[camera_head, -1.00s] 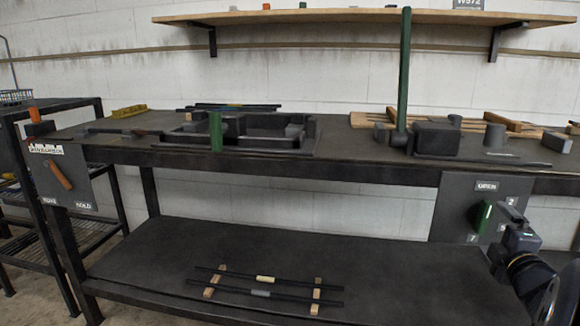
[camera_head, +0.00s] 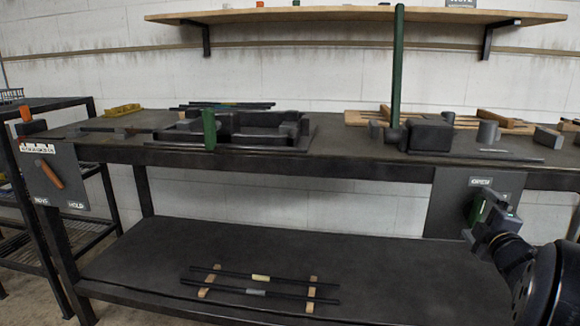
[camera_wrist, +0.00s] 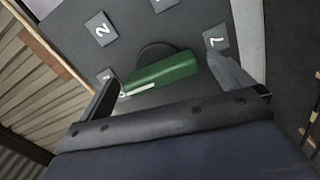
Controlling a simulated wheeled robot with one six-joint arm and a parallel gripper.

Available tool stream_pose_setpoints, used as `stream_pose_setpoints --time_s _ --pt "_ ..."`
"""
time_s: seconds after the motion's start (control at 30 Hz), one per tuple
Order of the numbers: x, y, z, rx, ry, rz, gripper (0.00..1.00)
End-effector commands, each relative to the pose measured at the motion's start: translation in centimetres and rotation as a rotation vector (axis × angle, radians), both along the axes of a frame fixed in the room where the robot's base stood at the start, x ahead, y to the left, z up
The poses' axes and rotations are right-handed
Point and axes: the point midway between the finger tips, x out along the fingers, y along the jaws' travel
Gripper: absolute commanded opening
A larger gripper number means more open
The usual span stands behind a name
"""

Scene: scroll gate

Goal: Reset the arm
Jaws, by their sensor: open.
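My gripper (camera_head: 493,212) is in front of the dark panel (camera_head: 450,205) under the workbench's right part. In the wrist view my gripper (camera_wrist: 165,85) is open, one finger at each side of a green handle (camera_wrist: 163,70) on a round dark base. The handle lies between or just beyond the fingertips; I cannot tell whether they touch it. Small plates marked 2 (camera_wrist: 101,29) and 7 (camera_wrist: 215,39) stand around the handle. In the head view my arm hides most of this handle.
The workbench (camera_head: 350,160) carries a dark fixture with a green upright (camera_head: 209,129) and a tall green post (camera_head: 397,70). A left panel (camera_head: 55,175) has an orange-brown lever. Dark rods (camera_head: 260,280) lie on wood blocks on the lower shelf (camera_head: 300,250). A wall shelf (camera_head: 350,15) runs above.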

Motion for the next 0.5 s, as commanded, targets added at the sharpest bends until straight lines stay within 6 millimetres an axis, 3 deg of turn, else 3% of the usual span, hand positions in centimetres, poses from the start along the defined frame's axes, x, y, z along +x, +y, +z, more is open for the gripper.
stream_pose_setpoints --time_s 0.5 --pt "-0.03 -0.01 0.47 0.569 -0.134 0.000 0.99"
